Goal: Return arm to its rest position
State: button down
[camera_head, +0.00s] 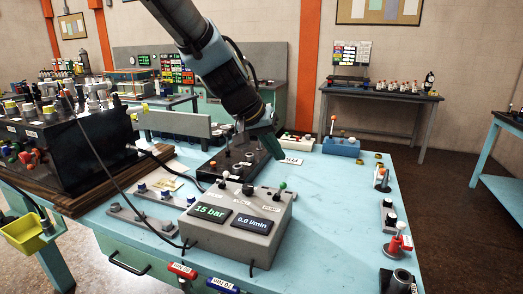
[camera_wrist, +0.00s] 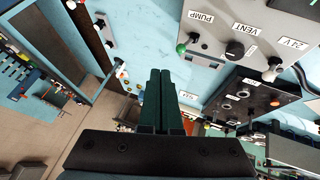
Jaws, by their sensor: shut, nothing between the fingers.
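My gripper (camera_head: 267,147) hangs at the end of my dark arm, over the middle of the light blue table (camera_head: 335,215). In the wrist view its two dark green fingers (camera_wrist: 160,78) lie side by side, shut and empty. The grey control box (camera_head: 242,217) with "15 bar" and "0.0 l/min" displays sits in front of it. In the wrist view that box (camera_wrist: 215,22) shows PUMP, VENT and 24 V labels. A dark panel with ports (camera_head: 228,162) lies behind the box, partly hidden by my arm. The gripper appears apart from both.
A black unit (camera_head: 70,150) with hoses stands on a wooden base at left. A blue block with an orange-topped lever (camera_head: 341,146) sits at the back. Several fittings line the right edge, including a red one (camera_head: 397,243). The table's right middle is clear. Another table (camera_head: 380,95) stands behind.

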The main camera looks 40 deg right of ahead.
jog(key=w+a+f+n+t+y, duration=0.1)
jog(key=w+a+f, duration=0.15)
jog(key=a, duration=0.45)
jog(key=w+a+f+n+y+b, duration=0.1)
jog(key=w+a+n, duration=0.1)
jog(key=w+a, duration=0.3)
jog(key=w+a+f+n+t+y, duration=0.1)
jog(key=w+a+f, duration=0.15)
jog(key=a, duration=0.55)
jog(key=s+a+f+n+y, duration=0.1)
jog(key=a+f+n+y, duration=0.1)
jog(key=a, duration=1)
jog(key=s+a+f+n+y+b, duration=0.1)
jog(key=s+a+f+n, duration=0.1)
jog(key=a, duration=1.1)
jog(key=shift+a+f+n+g+y, duration=0.2)
jog(key=shift+f+n+g+y, duration=0.15)
jog(key=shift+f+n, duration=0.55)
jog(key=c, duration=1.6)
grip_release()
jog(key=shift+r, duration=0.15)
